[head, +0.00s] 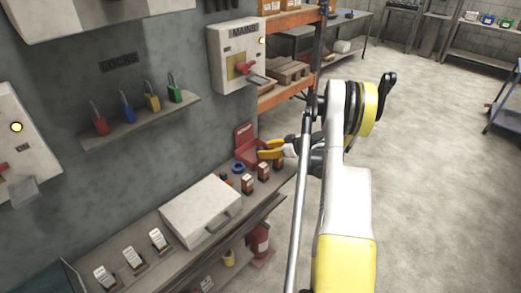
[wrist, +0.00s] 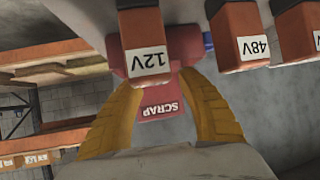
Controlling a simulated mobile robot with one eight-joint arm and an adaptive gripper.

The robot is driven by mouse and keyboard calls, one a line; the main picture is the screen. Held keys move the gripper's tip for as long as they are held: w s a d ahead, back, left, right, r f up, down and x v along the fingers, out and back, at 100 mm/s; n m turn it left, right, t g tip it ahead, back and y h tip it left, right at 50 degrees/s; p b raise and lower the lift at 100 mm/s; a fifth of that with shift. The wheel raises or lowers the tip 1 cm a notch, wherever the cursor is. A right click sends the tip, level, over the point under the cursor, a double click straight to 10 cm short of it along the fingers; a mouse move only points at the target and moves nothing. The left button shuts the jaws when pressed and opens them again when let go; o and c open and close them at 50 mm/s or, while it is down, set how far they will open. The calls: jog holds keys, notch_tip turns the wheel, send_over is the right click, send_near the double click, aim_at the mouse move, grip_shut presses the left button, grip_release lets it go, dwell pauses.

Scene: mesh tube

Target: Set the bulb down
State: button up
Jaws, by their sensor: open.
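I cannot make out a bulb in either view. My gripper (head: 264,149) is over the far end of the bench, with its yellow fingers spread apart. In the wrist view my gripper (wrist: 160,83) shows nothing held between its fingers. The red scrap bin (head: 243,138) stands at the back of the bench beside the fingers; its SCRAP label (wrist: 160,107) shows between them. The brown 12V box (wrist: 147,30) is just past the fingertips in the wrist view. Whether a bulb lies inside the bin is hidden.
Several brown boxes (head: 247,183) line the bench near a blue ring (head: 238,168). A white case (head: 201,210) lies nearer, with labelled holders (head: 132,259) to its left. The MAINS box (head: 236,52) is on the wall.

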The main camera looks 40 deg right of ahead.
jog(key=p+v, duration=0.1)
jog(key=v, duration=0.7)
jog(key=w+a+r+m+g, duration=0.1)
jog(key=a+r+g, duration=0.1)
jog(key=a+r, duration=0.8)
jog(key=w+a+r+m+g, duration=0.15)
jog(key=a+r, duration=0.45)
jog(key=a, duration=0.9)
jog(key=s+a+r+g+h, duration=0.1)
jog(key=s+a+r+h, duration=0.2)
jog(key=s+a, duration=1.5)
jog(key=shift+s+a+r+m, duration=0.35)
jog(key=shift+s+r, duration=0.3)
jog(key=shift+s, duration=0.55)
